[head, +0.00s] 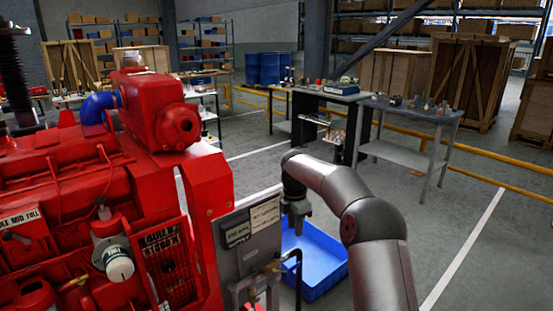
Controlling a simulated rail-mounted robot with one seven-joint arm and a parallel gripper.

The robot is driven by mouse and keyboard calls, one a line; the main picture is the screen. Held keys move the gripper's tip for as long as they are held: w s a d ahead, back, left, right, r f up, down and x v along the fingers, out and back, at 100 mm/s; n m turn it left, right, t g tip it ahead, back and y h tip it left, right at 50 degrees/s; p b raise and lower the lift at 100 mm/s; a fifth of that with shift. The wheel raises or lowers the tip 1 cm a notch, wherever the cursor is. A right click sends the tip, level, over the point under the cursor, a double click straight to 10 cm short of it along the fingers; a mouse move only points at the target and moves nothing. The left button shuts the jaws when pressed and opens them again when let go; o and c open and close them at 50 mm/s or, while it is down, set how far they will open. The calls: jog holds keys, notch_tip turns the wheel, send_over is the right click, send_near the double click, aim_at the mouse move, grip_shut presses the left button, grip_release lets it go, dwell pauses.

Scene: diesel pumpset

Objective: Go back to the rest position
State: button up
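The red diesel engine (70,190) of the pumpset fills the left of the head view. My arm comes up from the bottom right, bends over to the left and points down at its end. My gripper (298,228) hangs at that end, just right of the grey panel (245,262) and in front of or above the blue bin (318,268). It is small and dark here, and I cannot make out its fingers or anything held. The exact gap to the panel is unclear.
A white and dark canister (116,262) is on the engine's near side. Workbenches (415,108) with small items stand behind my arm. Yellow rails (480,178), wooden crates (470,80) and blue drums (268,69) are farther back. Floor is clear at right.

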jog(key=s+d+r+m, duration=0.1)
jog(key=s+r+m, duration=0.25)
jog(key=s, duration=0.35)
jog(key=s+d+r+m, duration=0.15)
jog(key=s+m, duration=0.25)
jog(key=s, duration=0.4)
jog(key=s+r+m, duration=0.3)
jog(key=s+m, duration=0.1)
jog(key=s, duration=0.3)
jog(key=s+d+f+m, duration=0.2)
jog(key=s+m, duration=0.3)
jog(key=s, duration=0.6)
jog(key=s+d+f+m, duration=0.1)
jog(key=s+f+m, duration=0.2)
jog(key=s+m, duration=0.3)
jog(key=s+p, duration=0.1)
jog(key=s, duration=0.3)
jog(key=shift+s+d+y, duration=0.3)
jog(key=shift+s+d, duration=0.05)
jog(key=shift+f, duration=0.1)
